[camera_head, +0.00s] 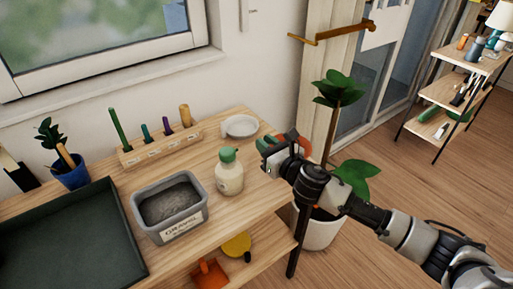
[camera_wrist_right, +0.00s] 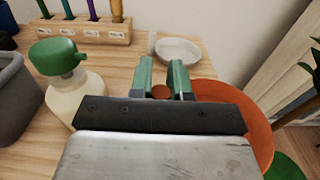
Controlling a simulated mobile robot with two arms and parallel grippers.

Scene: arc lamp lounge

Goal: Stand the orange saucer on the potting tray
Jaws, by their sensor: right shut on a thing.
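The orange saucer (camera_wrist_right: 245,120) is held in my right gripper (camera_wrist_right: 161,82), which is shut on its edge with green fingertips. In the wrist view much of the saucer is hidden behind the gripper body. In the head view the saucer (camera_head: 304,144) shows only as a small orange edge beside the right gripper (camera_head: 272,147), above the bench's right end. The potting tray (camera_head: 70,235), wide, dark green and empty, lies on the bench at the left, well away from the gripper. My left gripper is not in view.
Between gripper and tray stand a green-capped bottle (camera_head: 229,178) and a grey gravel bin (camera_head: 169,215). A white dish (camera_head: 240,126), a tool rack (camera_head: 160,146) and a blue plant pot (camera_head: 70,175) line the back. A tall potted plant (camera_head: 322,228) stands right of the bench.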

